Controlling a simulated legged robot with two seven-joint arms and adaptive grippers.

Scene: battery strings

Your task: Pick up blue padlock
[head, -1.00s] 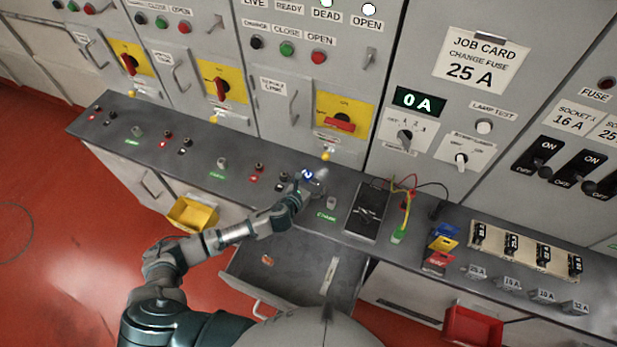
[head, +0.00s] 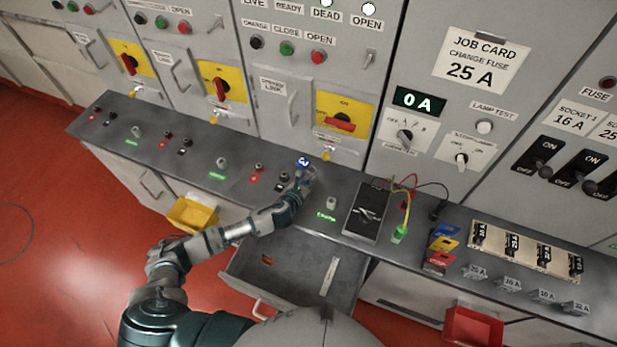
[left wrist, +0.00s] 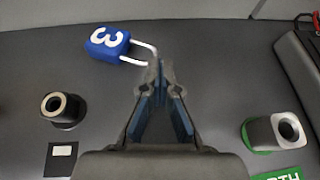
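The blue padlock (head: 303,162) with a white mark is above the bench's back part in the head view, at my left gripper's tips. In the left wrist view the padlock (left wrist: 105,44) is left of the fingertips, its pale shackle pointing right to them. My left gripper (left wrist: 162,68) has its fingers drawn together at the tips, on the shackle's rounded end. The left fingertip hides part of that end. In the head view the left gripper (head: 307,176) is small and blurred. I cannot tell whether the padlock is clear of the bench. My right gripper is not in view.
An open drawer (head: 290,272) lies below my left arm. A black meter (head: 366,212) and colored leads stand right of the gripper. Short posts (left wrist: 62,108) rise from the bench. The panel with a yellow-plated red switch (head: 342,122) stands close behind.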

